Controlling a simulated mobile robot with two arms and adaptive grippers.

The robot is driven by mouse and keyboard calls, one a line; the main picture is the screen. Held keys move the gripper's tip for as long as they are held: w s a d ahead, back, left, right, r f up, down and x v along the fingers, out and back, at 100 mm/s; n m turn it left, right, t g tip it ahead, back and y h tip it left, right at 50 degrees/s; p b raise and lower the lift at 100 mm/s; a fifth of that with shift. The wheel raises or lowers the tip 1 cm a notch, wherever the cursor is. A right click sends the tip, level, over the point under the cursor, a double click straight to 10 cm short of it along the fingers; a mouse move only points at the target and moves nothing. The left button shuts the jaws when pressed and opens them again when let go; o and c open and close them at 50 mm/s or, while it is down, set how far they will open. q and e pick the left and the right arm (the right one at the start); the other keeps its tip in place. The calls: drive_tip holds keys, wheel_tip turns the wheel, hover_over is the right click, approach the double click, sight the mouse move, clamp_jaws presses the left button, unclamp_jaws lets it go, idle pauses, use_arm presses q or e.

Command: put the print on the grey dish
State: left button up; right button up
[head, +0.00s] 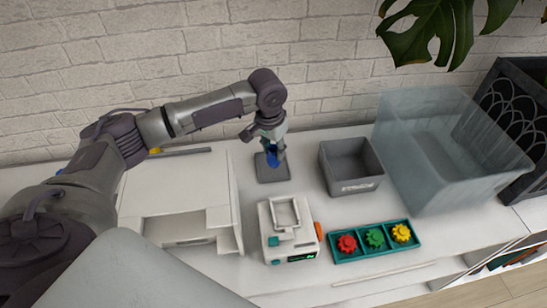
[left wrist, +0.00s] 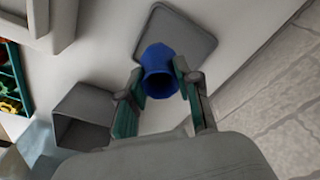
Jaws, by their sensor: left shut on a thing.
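The print is a small blue hollow piece (head: 273,158), held between the fingers of my left gripper (head: 271,148). In the left wrist view the blue print (left wrist: 160,70) shows its open, round mouth towards the camera, with a green-padded finger on each side. The grey dish (head: 265,176) is a flat, dark grey square with a low rim, under the print near the wall. In the left wrist view the dish (left wrist: 198,38) lies just beyond the print, which overlaps its near part. I cannot tell whether the print touches it. My right gripper is not in view.
A grey bin (head: 352,166) stands right of the dish, with a large clear tub (head: 440,165) beyond it. A white printer-like machine (head: 180,200) is at left. In front are a small white device (head: 290,245) and a teal tray (head: 374,252) of coloured gears.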

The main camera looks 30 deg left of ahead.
sight(273, 159)
use_arm(q)
drive_tip(key=shift+f, duration=1.95)
drive_tip(key=shift+s+p, duration=0.1)
drive_tip(key=shift+p, duration=0.2)
drive_tip(key=o, duration=0.9)
drive_tip(key=shift+f, duration=0.1)
drive_tip(key=shift+c, duration=0.2)
drive_tip(key=r, duration=0.4)
drive_tip(key=s+r, duration=0.1)
drive_tip(key=r, duration=0.3)
drive_tip(key=r+b, duration=0.1)
drive_tip(key=r, duration=0.3)
drive_tip(key=shift+s+a+r, duration=0.1)
drive_tip(key=shift+s, duration=0.05)
